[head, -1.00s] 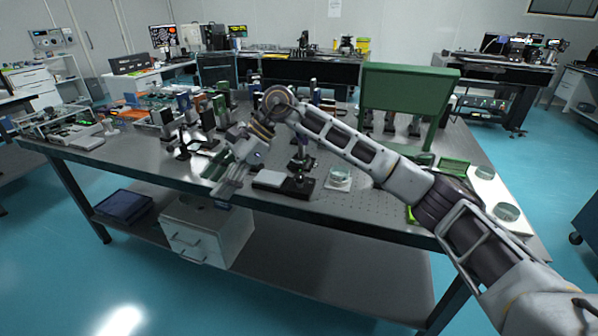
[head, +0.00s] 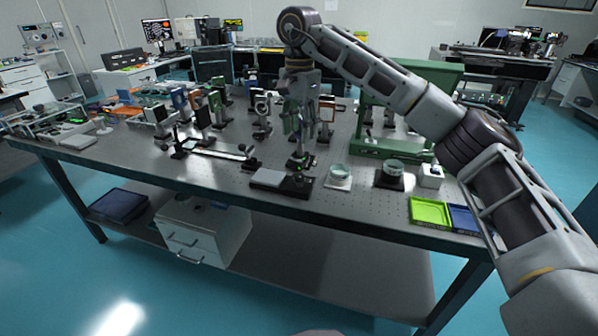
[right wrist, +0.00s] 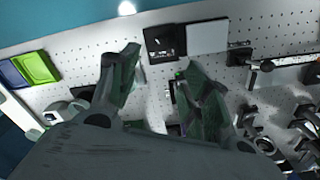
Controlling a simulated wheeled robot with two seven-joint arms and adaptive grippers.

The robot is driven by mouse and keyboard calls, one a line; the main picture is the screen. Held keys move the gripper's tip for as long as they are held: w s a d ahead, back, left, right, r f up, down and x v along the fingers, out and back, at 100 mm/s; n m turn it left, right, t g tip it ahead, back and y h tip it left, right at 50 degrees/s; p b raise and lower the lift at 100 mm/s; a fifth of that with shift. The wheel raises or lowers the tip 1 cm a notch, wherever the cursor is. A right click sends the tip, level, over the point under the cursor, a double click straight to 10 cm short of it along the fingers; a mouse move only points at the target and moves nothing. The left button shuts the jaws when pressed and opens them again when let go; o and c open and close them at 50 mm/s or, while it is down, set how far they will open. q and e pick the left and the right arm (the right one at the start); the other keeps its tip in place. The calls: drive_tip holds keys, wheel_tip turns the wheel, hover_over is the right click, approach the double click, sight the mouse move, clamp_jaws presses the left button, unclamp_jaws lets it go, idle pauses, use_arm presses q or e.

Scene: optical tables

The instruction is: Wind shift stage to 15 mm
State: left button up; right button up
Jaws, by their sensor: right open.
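My right gripper (head: 300,125) points down over the middle of the table in the head view. In the right wrist view its two green-grey fingers (right wrist: 163,92) are spread apart with nothing held between them. A small dark stage-like device (head: 301,161) with a green light stands just below the fingers; part of it shows between them in the right wrist view (right wrist: 172,88). I cannot tell for sure that it is the shift stage, and no scale or reading is legible. The gripper looks apart from it, though contact is hard to judge. My left gripper is not in view.
A rail (head: 218,151) and several optics posts stand left. Glass dishes (head: 339,172), a green box frame (head: 392,148), and green (head: 430,212) and blue (head: 466,218) trays are right.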

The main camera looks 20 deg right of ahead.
sight(299, 175)
drive_tip(key=shift+f, duration=0.1)
wheel_tip(299, 175, down, 13)
drive_tip(key=b, duration=0.2)
drive_tip(key=shift+b, duration=0.4)
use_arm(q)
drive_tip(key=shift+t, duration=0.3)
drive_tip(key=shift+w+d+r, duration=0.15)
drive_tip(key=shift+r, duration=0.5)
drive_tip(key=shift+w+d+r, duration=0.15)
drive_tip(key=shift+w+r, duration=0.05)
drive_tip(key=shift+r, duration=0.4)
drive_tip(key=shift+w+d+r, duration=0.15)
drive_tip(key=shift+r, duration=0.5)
use_arm(e)
drive_tip(key=shift+f, duration=0.35)
drive_tip(key=shift+c, duration=0.4)
drive_tip(key=c, duration=1)
